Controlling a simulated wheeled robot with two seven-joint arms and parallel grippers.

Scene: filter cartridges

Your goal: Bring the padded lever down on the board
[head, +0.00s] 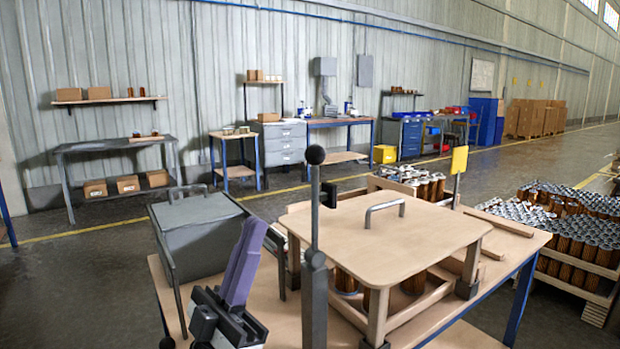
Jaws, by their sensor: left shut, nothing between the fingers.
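The board (400,248) is a flat light-wood plate with a metal handle, lying on a wooden frame over brown filter cartridges (415,283). At its near left edge stands a dark grey post (315,290). A lever (315,205) rises upright from it, with a black ball knob on top and a small dark block, seemingly its pad (329,193), at its side. The lever is up, and the pad is clear of the board. My left gripper (254,226) has purple fingers that are shut and empty, pointing up, left of the post and apart from it. My right gripper is out of view.
A grey lidded box (205,235) stands left on the wooden-topped table (500,240). A yellow plate (459,160) stands on a thin stem behind the board. Crates of cartridges (570,250) are at right. Workbenches line the back wall.

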